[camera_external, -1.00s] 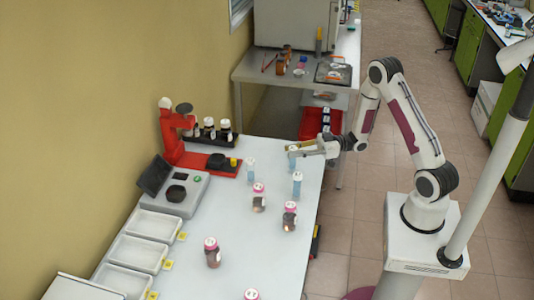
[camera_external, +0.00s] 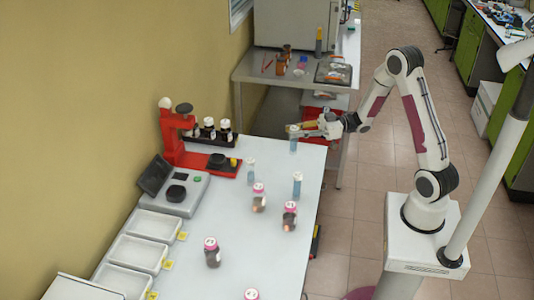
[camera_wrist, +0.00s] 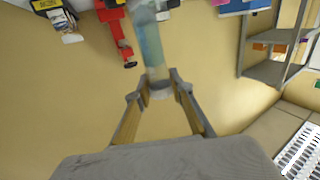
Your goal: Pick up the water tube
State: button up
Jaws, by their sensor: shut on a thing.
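My gripper (camera_external: 300,129) is shut on a pale blue tube with a light cap, the water tube (camera_external: 293,145), at the far right end of the white table. It holds the tube upright near the cap, and the tube appears clear of the tabletop. In the wrist view the fingertips (camera_wrist: 160,84) close on the cap end of the tube (camera_wrist: 151,42). Two similar blue tubes stand on the table, one to the right (camera_external: 297,187) and one further left (camera_external: 251,173). Their labels are too small to read.
Several pink-capped jars (camera_external: 289,216) stand across the white table (camera_external: 255,270). A red stand (camera_external: 178,138) with dark bottles (camera_external: 209,131) is at the back left, near a grey scale (camera_external: 178,195). White trays (camera_external: 140,253) line the left edge. A grey shelf table (camera_external: 275,72) stands behind.

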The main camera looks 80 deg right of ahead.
jog(key=shift+r, duration=0.3)
jog(key=shift+a, duration=0.1)
dwell(0.4)
jog(key=shift+w+a+f, duration=0.3)
jog(key=shift+a+f, duration=0.05)
jog(key=shift+f, duration=0.05)
jog(key=w+d+r+n+g+y, duration=0.1)
jog(key=w+d, duration=0.2)
jog(key=w, duration=1)
jog(key=shift+w+y, duration=0.25)
jog(key=shift+y, duration=0.15)
jog(key=shift+f, duration=0.1)
jog(key=shift+f, duration=3)
jog(key=shift+f, duration=0.1)
